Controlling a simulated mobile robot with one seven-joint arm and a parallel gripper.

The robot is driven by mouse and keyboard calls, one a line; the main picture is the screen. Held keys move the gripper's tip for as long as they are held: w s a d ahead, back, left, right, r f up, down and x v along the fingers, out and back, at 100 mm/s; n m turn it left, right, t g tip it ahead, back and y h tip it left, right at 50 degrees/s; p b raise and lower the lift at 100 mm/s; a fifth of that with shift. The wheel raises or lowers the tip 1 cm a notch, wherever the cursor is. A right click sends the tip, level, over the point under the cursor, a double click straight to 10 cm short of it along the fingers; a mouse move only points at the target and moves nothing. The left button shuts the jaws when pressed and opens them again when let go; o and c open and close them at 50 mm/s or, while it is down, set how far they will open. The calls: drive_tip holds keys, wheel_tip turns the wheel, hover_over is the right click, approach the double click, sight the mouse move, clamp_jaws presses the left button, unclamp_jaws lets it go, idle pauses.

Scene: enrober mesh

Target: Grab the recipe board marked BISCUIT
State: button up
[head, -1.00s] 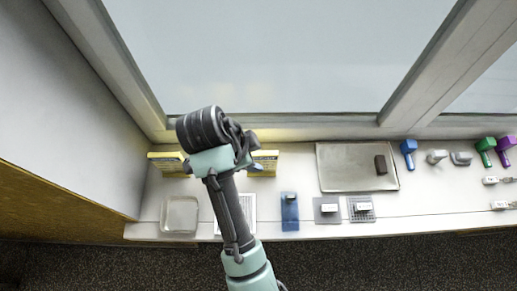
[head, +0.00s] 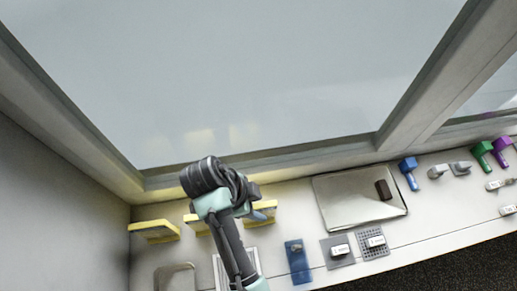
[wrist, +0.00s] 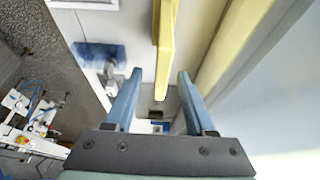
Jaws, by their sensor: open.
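Three yellow boards stand along the window side of the counter in the head view: a left one (head: 155,231), a middle one (head: 196,223) partly behind my arm, and a right one (head: 265,207) partly behind my gripper. No lettering is readable, so I cannot tell which is marked BISCUIT. In the wrist view my gripper (wrist: 158,76) is open, its two blue fingers apart. A yellow board (wrist: 165,45) shows edge-on beyond and between the fingertips, with no visible contact.
A metal tray (head: 335,213) with a dark block (head: 383,190) lies right of the boards. A blue piece (head: 298,262) and two small grey plates (head: 337,250) (head: 372,243) sit near the front edge. Coloured tools (head: 409,172) stand farther right. The window frame rises close behind the boards.

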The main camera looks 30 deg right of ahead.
sight(263, 210)
drive_tip(key=shift+a+p+x, duration=0.15)
drive_tip(key=shift+p+x, duration=0.25)
drive_tip(key=shift+x, duration=0.95)
drive_tip(key=shift+a+p+x, duration=0.1)
drive_tip(key=shift+p+x, duration=0.3)
drive_tip(key=shift+x, duration=1)
drive_tip(key=shift+w+f, duration=0.1)
drive_tip(key=shift+w, duration=0.05)
clamp_jaws()
